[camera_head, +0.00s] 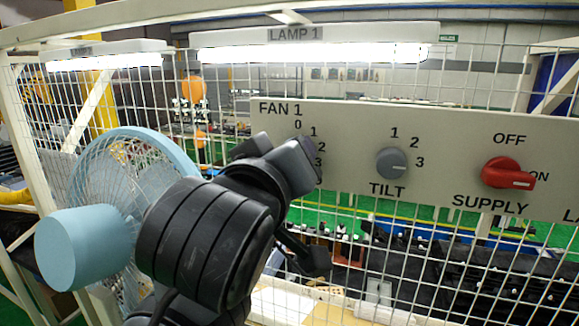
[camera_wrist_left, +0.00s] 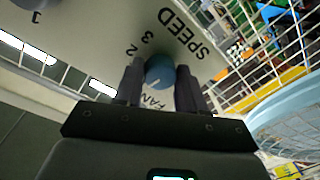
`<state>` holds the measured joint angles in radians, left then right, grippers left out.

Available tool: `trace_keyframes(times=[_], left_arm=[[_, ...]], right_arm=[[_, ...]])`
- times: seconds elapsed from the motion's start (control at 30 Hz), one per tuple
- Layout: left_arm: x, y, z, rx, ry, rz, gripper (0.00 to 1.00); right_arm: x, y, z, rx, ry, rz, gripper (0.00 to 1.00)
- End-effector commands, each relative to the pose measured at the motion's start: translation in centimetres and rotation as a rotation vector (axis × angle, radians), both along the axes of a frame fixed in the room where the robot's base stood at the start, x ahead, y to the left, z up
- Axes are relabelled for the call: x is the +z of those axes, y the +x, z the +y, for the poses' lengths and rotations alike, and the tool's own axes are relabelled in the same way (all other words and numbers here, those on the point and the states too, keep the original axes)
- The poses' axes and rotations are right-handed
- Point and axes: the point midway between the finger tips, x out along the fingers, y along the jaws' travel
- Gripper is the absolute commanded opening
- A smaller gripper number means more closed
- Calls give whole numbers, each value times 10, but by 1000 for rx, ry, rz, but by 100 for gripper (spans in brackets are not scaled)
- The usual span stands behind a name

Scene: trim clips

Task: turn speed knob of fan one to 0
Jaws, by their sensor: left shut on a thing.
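The control panel (camera_head: 345,125) carries the FAN 1 label and a dial marked 0, 1, 2 and 3. My left gripper (camera_head: 280,155) covers the speed knob in the head view. In the left wrist view the round blue-grey speed knob (camera_wrist_left: 160,71) sits between the two fingers of my left gripper (camera_wrist_left: 160,83), which are shut on it. The marks 2 and 3 and the word SPEED show beside it. I cannot tell which mark the knob points to. The light blue fan (camera_head: 75,245) stands at the left behind my arm. My right gripper is not in view.
A grey TILT knob (camera_head: 392,163) and a red SUPPLY knob (camera_head: 508,174) sit to the right on the same panel. A white wire mesh (camera_head: 500,70) stands behind the panel. A LAMP 1 light (camera_head: 310,52) glows above.

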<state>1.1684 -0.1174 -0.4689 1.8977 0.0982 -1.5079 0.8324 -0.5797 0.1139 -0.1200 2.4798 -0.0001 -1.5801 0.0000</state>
Motion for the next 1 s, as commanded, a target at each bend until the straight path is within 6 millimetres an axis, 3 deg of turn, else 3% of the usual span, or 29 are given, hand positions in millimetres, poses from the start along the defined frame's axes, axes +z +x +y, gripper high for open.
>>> trace_keyframes(times=[0.4,0.97,1.0], left_arm=[[1,-1,0,-1,-205,73,9],[2,0,0,-1,-241,86,9],[2,0,0,-1,-241,86,43]], right_arm=[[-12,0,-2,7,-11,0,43],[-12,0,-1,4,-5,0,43],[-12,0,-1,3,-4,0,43]])
